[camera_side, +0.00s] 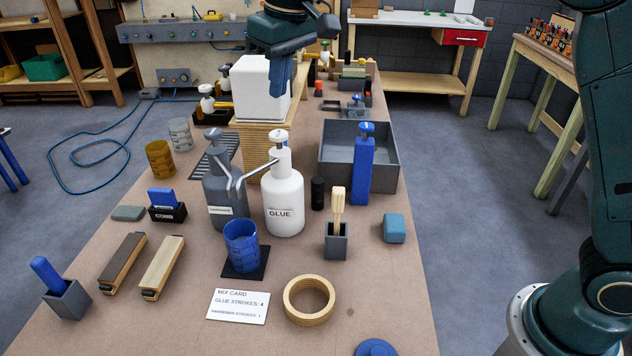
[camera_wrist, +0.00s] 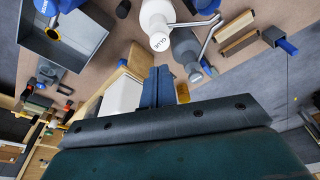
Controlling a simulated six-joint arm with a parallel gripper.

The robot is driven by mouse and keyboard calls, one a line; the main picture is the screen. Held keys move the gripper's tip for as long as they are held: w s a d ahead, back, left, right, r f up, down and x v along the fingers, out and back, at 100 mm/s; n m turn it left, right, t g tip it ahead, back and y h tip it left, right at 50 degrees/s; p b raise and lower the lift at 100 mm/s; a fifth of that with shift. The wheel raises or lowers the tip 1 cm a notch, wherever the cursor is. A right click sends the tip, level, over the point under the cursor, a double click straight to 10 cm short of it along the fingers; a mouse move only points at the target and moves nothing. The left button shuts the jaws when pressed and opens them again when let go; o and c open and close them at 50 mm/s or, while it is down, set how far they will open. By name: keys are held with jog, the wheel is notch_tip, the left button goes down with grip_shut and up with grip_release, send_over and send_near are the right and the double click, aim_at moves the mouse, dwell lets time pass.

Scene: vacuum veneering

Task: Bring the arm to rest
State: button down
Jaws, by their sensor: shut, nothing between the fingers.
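My gripper (camera_side: 280,88) hangs above the far middle of the bench, in front of the white block in the side view. Its blue fingers are together and hold nothing. In the wrist view the shut fingers (camera_wrist: 158,88) point toward the bench, with the white block (camera_wrist: 122,95) beside them. The white block (camera_side: 254,92) sits on a light wooden stack (camera_side: 250,140). The gripper appears apart from the bench items, though its exact gap to the white block is hard to tell.
The white glue pump bottle (camera_side: 284,205) and grey hardener bottle (camera_side: 222,190) stand mid-bench. A blue cup (camera_side: 241,243) stands on a dark pad. A grey bin (camera_side: 388,165) with a blue bottle (camera_side: 362,172) near it is at right. The front right bench is mostly clear.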

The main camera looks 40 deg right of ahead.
jog(key=s+d+r+m+t, duration=0.1)
jog(key=s+d+r+t, duration=0.15)
jog(key=s+d, duration=1.05)
jog(key=s+d+f+m, duration=0.1)
jog(key=s+f, duration=0.3)
jog(key=s, duration=0.5)
jog(key=s+d+f+m, duration=0.1)
jog(key=s+f, duration=0.3)
jog(key=s, duration=0.6)
jog(key=shift+s+d+t+h, duration=0.2)
jog(key=shift+d+t+h, duration=0.15)
jog(key=shift+d, duration=0.4)
jog(key=shift+f, duration=0.1)
